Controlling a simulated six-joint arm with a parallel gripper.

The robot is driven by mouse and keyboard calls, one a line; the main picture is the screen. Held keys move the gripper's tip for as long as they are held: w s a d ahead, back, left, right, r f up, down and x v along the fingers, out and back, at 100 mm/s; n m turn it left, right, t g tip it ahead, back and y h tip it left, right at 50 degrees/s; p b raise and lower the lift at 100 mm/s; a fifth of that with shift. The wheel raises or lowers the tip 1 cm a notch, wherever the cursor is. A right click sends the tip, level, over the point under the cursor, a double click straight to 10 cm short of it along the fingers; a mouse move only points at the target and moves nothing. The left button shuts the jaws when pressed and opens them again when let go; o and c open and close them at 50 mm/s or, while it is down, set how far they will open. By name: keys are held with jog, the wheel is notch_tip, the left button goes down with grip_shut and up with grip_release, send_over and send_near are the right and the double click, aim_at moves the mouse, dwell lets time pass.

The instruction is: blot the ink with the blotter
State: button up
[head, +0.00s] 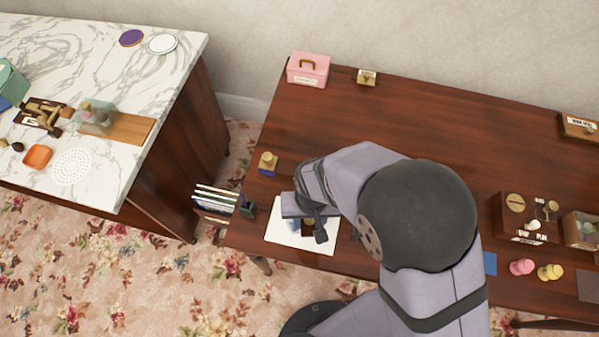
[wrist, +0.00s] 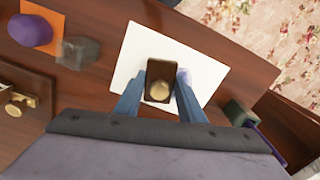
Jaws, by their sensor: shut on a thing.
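The blotter, a dark brown block with a round gold knob (wrist: 159,88), is between my gripper's blue fingers in the wrist view. My gripper (wrist: 158,98) is shut on it. The blotter is over the white paper (wrist: 205,72); I cannot tell whether it touches the paper. A pale bluish-violet ink mark (wrist: 184,76) shows on the paper just right of the blotter, partly beside the right finger. In the head view the paper (head: 280,235) lies near the table's front left, and my gripper (head: 309,227) is above it, hiding much of the blotter and ink.
A dark green block (head: 247,207) stands left of the paper at the table edge. A knobbed block on a blue base (head: 267,163) is behind it. A pink box (head: 308,70) is at the back left. Boxes (head: 527,215) stand at right. The table's back middle is clear.

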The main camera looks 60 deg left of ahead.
jog(key=shift+w+d, duration=0.35)
jog(key=shift+d, duration=0.05)
jog(key=shift+s+a+b, duration=0.75)
jog(key=shift+s+a, duration=1.9)
jog(key=shift+s+a+f+b, duration=0.15)
jog(key=shift+a+b, duration=0.1)
jog(key=shift+b, duration=0.05)
jog(key=shift+w+d+r+p, duration=0.2)
jog(key=shift+w+d+p, duration=0.2)
jog(key=shift+w+d, duration=0.5)
jog(key=shift+w+d+p, duration=0.4)
jog(key=shift+w+d, duration=1.45)
jog(key=shift+r+p, duration=0.1)
jog(key=shift+p, duration=0.2)
jog(key=shift+s+a, duration=2.75)
notch_tip(320, 180, up, 3)
jog(key=shift+a+f+p, duration=0.1)
jog(key=shift+f+p, duration=0.05)
jog(key=shift+p, duration=0.5)
jog(key=shift+w+r+p, duration=0.1)
jog(key=shift+r+p, duration=0.55)
notch_tip(320, 180, up, 4)
jog(key=p, duration=0.3)
